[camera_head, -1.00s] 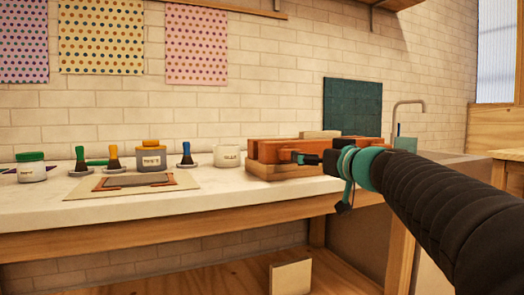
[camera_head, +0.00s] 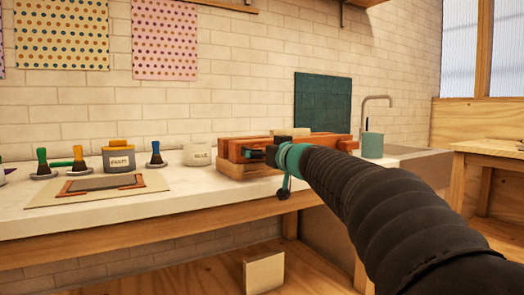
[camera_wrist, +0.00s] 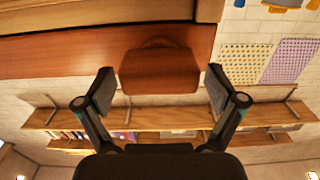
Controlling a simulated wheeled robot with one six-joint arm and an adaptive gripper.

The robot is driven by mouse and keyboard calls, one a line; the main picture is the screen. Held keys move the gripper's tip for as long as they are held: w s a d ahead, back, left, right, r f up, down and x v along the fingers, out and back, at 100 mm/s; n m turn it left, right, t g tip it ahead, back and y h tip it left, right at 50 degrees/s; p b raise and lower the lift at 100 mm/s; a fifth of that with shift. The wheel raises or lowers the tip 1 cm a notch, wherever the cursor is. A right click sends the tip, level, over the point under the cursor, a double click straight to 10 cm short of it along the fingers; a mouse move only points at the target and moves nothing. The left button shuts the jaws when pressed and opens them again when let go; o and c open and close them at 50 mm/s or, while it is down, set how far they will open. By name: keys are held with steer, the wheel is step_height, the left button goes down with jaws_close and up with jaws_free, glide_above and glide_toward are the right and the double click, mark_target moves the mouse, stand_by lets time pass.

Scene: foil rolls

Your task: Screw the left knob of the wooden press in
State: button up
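The wooden press (camera_head: 232,148) lies on the white worktop near the sink. My gripper (camera_head: 257,153) is in front of the press's left part in the head view. In the wrist view, a reddish-brown wooden knob (camera_wrist: 160,72) sticks out from the press's beam (camera_wrist: 60,57). My gripper (camera_wrist: 161,88) is open, with one finger on each side of the knob and a narrow gap at each side. I see no clear contact. The knob is hidden behind the gripper in the head view.
A white mug (camera_head: 197,155), a labelled jar (camera_head: 119,157) and a printing screen on a board (camera_head: 60,195) stand left of the press. A teal cup (camera_head: 372,146) is to its right. A pale block (camera_head: 264,272) stands on the lower shelf.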

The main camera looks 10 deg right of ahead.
steer(key=c, duration=1.1)
steer(key=shift+f, duration=0.1)
